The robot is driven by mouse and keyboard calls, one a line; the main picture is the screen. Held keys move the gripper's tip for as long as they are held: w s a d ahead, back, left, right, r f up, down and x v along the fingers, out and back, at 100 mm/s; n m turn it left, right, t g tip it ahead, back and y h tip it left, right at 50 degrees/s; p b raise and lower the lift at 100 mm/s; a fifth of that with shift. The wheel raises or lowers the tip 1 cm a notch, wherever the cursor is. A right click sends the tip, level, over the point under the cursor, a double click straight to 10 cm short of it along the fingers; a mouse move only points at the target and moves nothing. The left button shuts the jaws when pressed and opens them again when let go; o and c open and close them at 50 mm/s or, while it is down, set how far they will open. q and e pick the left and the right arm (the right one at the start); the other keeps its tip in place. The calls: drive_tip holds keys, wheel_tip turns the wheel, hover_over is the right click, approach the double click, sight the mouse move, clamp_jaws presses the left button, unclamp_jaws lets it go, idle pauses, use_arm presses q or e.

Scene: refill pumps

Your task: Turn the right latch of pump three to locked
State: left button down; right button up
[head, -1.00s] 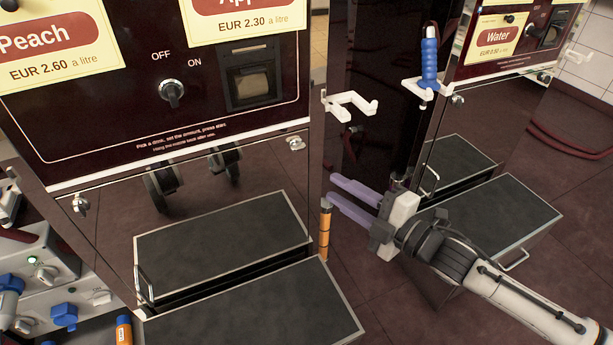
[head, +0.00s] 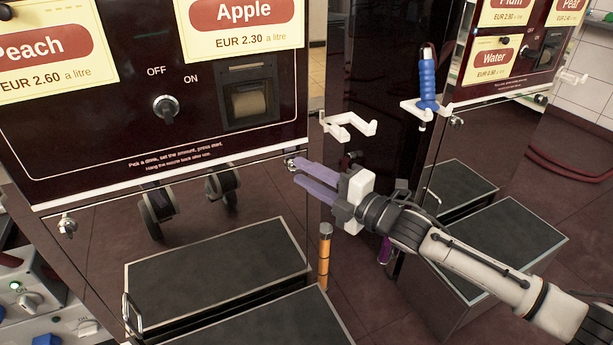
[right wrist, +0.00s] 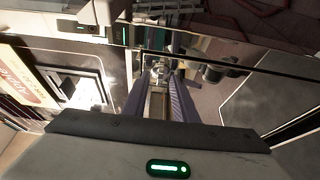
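The near pump (head: 255,188) has a dark front with Peach and Apple labels; no pump number shows. Its right latch (head: 291,163) is a small metal piece at the lower right corner of the front panel. My right gripper (head: 297,174) is open and empty, its two purple fingers pointing left with their tips right at this latch. In the right wrist view the latch (right wrist: 160,71) shows between the far ends of the fingers (right wrist: 157,95). I cannot tell if they touch it, nor which way it is turned. The left latch (head: 67,227) sits at the opposite corner. My left gripper is not in view.
A white hook holder (head: 348,126) juts out just above my right gripper. An orange-banded nozzle (head: 324,257) stands below it. A dark-topped step (head: 215,262) lies below the near pump.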

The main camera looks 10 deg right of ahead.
drive_tip(key=shift+w, duration=0.1)
clamp_jaws()
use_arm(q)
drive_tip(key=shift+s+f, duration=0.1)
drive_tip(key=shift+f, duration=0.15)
use_arm(e)
drive_tip(key=shift+f+m, duration=0.1)
drive_tip(key=shift+m, duration=0.3)
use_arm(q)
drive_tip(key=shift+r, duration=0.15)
use_arm(e)
drive_tip(key=shift+a+f+m+t+h, duration=0.2)
drive_tip(key=shift+m+t+h, duration=0.85)
drive_tip(key=shift+m, duration=2.5)
drive_tip(key=shift+a+f+m+t+h, duration=0.15)
drive_tip(key=shift+m+t+h, duration=0.9)
drive_tip(key=shift+m, duration=2.55)
drive_tip(key=shift+a+f+m+t+h, duration=0.2)
drive_tip(key=shift+m+t+h, duration=0.8)
drive_tip(key=shift+m, duration=2.55)
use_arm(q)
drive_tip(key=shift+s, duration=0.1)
use_arm(e)
drive_tip(key=shift+m+t, duration=0.4)
